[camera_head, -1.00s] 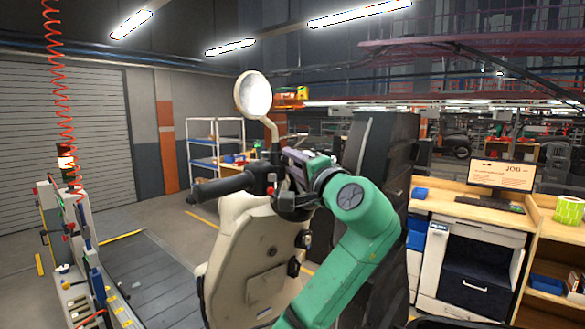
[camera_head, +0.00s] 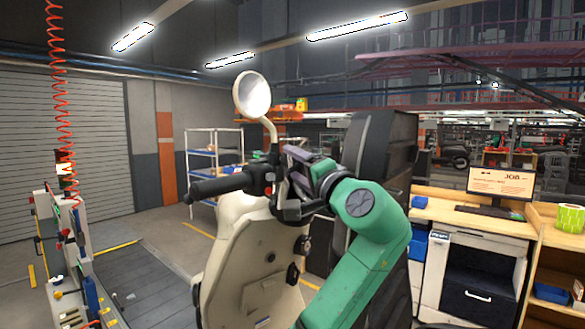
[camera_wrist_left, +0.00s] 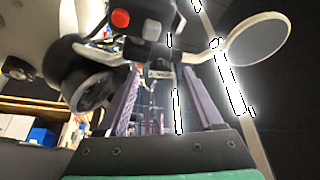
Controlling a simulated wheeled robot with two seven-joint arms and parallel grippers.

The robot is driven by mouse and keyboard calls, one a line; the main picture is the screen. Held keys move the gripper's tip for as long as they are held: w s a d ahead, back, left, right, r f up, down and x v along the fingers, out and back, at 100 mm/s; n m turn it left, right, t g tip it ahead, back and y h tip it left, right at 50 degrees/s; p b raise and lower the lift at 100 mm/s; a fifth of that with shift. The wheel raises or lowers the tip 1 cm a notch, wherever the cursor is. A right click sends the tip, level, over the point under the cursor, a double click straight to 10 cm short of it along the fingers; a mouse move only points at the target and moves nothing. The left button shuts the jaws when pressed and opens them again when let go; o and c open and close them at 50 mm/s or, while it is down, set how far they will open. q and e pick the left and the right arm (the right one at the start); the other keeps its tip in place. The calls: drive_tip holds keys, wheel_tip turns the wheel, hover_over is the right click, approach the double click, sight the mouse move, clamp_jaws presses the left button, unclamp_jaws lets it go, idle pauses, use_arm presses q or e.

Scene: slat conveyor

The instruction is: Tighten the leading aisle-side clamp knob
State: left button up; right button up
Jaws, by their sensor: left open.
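A cream scooter (camera_head: 250,265) stands upright in the middle of the head view, with a black handlebar grip (camera_head: 218,187) and a round mirror (camera_head: 252,94). Two small dark knobs, an upper one (camera_head: 303,244) and a lower one (camera_head: 292,274), sit on its body; I cannot tell whether either is the clamp knob. My left gripper (camera_head: 290,170), on a green arm, is beside the handlebar. In the left wrist view its two purple-grey fingers (camera_wrist_left: 160,75) are apart with nothing gripped between them. A dark round ribbed part (camera_wrist_left: 92,90) is left of the fingers. My right gripper is not seen.
A slat conveyor (camera_head: 150,285) runs along the floor at left, beside a post with controls (camera_head: 65,250). A tall dark panel (camera_head: 385,150) stands right behind my arm. A workbench with a monitor (camera_head: 500,182) is at right. A shelf rack (camera_head: 203,160) is behind.

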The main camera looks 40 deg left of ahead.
use_arm(q)
drive_tip(key=b+v, duration=0.5)
drive_tip(key=v, duration=0.8)
drive_tip(key=shift+d, duration=0.1)
drive_tip(key=shift+d, duration=0.1)
